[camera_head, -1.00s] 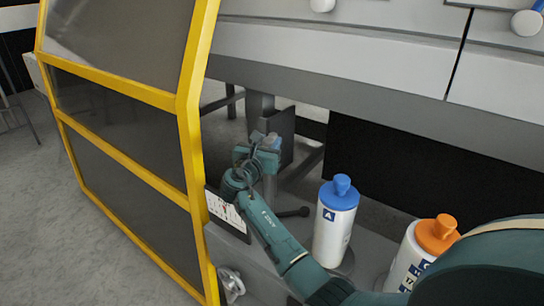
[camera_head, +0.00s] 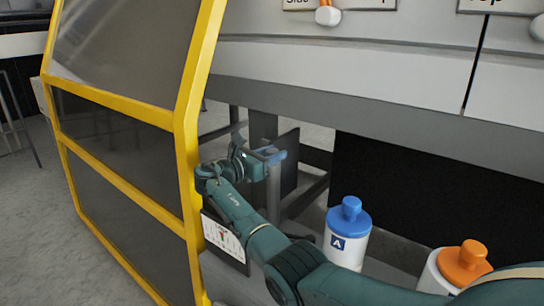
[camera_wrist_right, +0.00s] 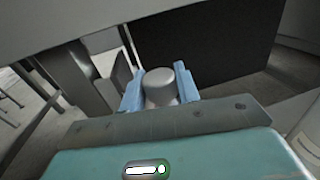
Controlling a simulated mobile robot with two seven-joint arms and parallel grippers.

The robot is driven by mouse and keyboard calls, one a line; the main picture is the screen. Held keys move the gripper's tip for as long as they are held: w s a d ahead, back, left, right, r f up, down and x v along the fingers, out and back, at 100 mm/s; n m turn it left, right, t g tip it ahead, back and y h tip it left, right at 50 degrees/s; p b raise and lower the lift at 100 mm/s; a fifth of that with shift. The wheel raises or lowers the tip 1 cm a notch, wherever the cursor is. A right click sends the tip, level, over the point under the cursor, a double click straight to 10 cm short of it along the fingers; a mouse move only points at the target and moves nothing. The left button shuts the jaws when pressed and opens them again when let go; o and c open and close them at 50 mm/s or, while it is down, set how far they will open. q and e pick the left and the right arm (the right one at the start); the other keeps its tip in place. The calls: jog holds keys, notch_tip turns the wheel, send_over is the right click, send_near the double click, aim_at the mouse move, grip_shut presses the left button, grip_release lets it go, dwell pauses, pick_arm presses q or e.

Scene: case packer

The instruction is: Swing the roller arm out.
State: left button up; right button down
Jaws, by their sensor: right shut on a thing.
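The roller arm's grey upright cylinder (camera_head: 273,190) stands below the machine's front edge, right of the yellow-framed door. My right gripper (camera_head: 270,155) is at the top of this cylinder. In the right wrist view, the blue fingers of the right gripper (camera_wrist_right: 159,88) sit on both sides of the cylinder's rounded grey top (camera_wrist_right: 161,86) and are shut on it. The cylinder's lower part and its joint to the machine are partly hidden by my right arm. My left gripper is not in view.
The yellow-framed door (camera_head: 190,160) stands close left of my right wrist. A white bottle with a blue cap (camera_head: 348,215) and one with an orange cap (camera_head: 466,262) stand right of my forearm. A dark upright plate (camera_head: 289,165) is behind the gripper.

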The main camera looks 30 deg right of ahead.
jog(key=shift+d, duration=0.1)
jog(key=c, duration=1.1)
grip_release()
jog(key=shift+o, duration=0.2)
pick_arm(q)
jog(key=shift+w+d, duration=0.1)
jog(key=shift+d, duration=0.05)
pick_arm(e)
jog(key=v, duration=1.3)
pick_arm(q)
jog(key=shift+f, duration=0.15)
pick_arm(e)
jog(key=shift+w, duration=0.1)
